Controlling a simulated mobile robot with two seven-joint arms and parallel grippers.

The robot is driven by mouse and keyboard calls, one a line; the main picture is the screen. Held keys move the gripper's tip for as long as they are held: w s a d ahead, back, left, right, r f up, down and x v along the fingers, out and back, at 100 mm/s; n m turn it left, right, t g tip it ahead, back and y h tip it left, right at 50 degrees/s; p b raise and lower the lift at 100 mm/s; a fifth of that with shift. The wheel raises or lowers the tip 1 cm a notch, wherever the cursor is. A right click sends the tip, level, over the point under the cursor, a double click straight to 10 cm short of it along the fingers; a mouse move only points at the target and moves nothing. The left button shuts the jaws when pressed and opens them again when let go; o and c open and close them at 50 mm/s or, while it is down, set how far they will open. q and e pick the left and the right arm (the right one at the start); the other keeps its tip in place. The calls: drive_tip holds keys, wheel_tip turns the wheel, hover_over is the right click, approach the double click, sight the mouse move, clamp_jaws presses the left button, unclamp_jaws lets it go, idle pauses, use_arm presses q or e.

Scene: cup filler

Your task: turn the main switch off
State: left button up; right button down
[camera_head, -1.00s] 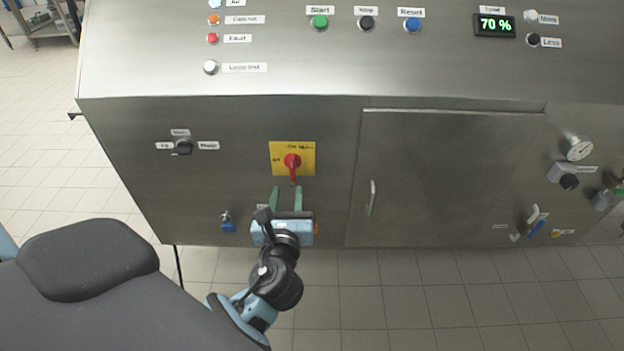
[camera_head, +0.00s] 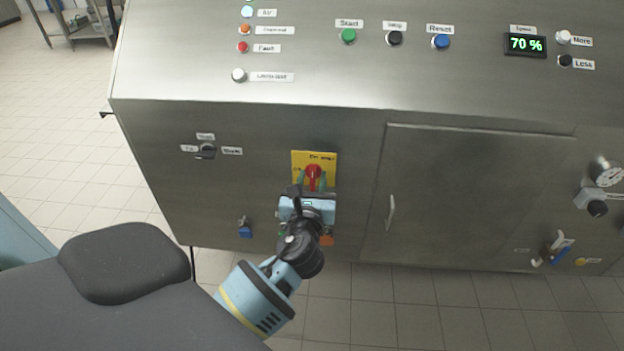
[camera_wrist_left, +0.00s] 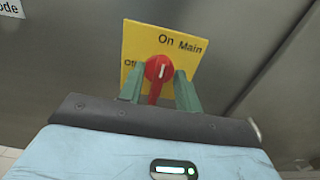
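The main switch is a red rotary knob (camera_head: 314,171) on a yellow plate (camera_head: 328,158) on the cabinet's front. In the left wrist view the red knob (camera_wrist_left: 158,68) has its handle hanging down and a white mark near the top. "On" and "Main" are printed at the plate's top, "Off" at its left. My left gripper (camera_head: 314,184) is at the switch from below. Its green fingers stand on either side of the red handle, open, with gaps visible in the left wrist view. The lower end of the handle is hidden by the gripper body. My right gripper is not in view.
A black mode selector (camera_head: 207,151) is left of the switch, and a blue padlock-like part (camera_head: 245,229) is lower left. A cabinet door with a handle (camera_head: 391,212) is to the right. Buttons, including a green Start button (camera_head: 348,37), line the sloped panel above.

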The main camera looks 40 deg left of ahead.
use_arm(q)
drive_tip(key=shift+w+a, duration=0.1)
drive_tip(key=shift+w, duration=0.05)
drive_tip(key=shift+c, duration=0.2)
clamp_jaws()
